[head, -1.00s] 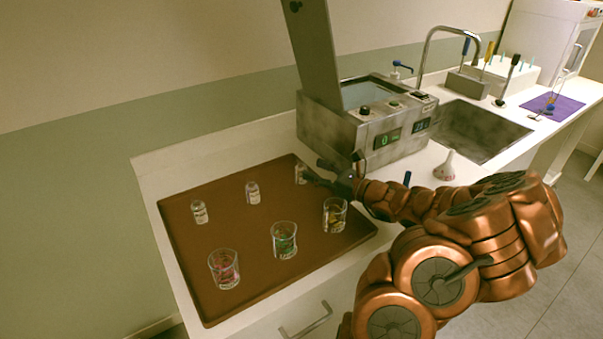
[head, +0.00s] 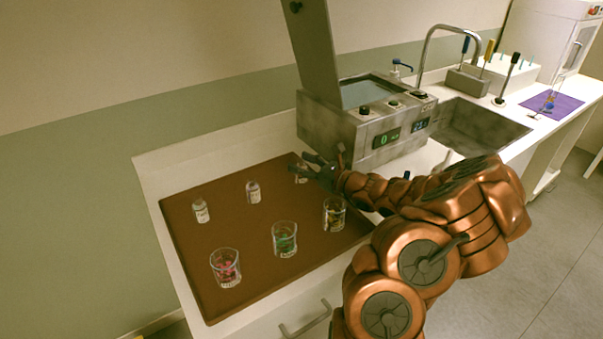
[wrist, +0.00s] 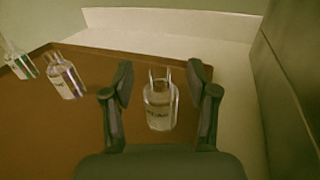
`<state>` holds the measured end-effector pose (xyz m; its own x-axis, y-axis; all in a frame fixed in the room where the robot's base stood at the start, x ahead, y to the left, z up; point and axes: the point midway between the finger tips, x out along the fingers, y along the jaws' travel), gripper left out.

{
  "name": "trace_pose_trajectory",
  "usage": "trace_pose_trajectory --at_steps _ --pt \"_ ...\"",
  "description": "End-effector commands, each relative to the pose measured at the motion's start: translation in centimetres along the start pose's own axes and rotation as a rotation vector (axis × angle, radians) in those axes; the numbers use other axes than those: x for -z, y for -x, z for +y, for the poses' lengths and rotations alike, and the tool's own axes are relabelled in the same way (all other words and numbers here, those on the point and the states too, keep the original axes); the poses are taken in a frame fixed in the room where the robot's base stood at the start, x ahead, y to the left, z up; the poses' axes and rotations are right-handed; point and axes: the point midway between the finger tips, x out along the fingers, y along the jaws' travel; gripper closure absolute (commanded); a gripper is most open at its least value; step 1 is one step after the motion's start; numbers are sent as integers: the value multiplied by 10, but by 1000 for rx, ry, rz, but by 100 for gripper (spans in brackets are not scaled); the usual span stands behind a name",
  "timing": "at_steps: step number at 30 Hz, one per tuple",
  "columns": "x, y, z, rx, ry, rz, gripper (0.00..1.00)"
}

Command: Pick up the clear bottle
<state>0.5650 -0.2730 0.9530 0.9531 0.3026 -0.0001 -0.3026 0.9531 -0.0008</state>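A clear bottle with a pale label (wrist: 160,104) stands upright on the brown tray (wrist: 55,150) in the wrist view. My gripper (wrist: 162,84) is open, with one finger on each side of the bottle and visible gaps between. In the head view my gripper (head: 318,168) is at the tray's back right corner and partly hides this bottle (head: 300,176). Two more small bottles stand in the same back row: a middle one (head: 253,192) and a left one (head: 201,211). The wrist view cannot confirm whether the fingers are level with the bottle.
Three glasses stand along the tray's front: pink contents (head: 226,267), green contents (head: 285,239) and yellowish contents (head: 334,214). A grey machine with a raised lid (head: 340,128) stands close right of my gripper. The sink (head: 480,130) is farther right.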

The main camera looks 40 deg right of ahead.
Motion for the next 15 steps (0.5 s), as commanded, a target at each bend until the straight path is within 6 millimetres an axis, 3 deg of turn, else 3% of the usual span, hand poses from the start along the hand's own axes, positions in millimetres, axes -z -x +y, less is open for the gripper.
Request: trace_pose_trajectory --at_steps 2,15 --pt "0 0 0 0 0 0 51" --pt "1 0 0 0 -1 1 97"
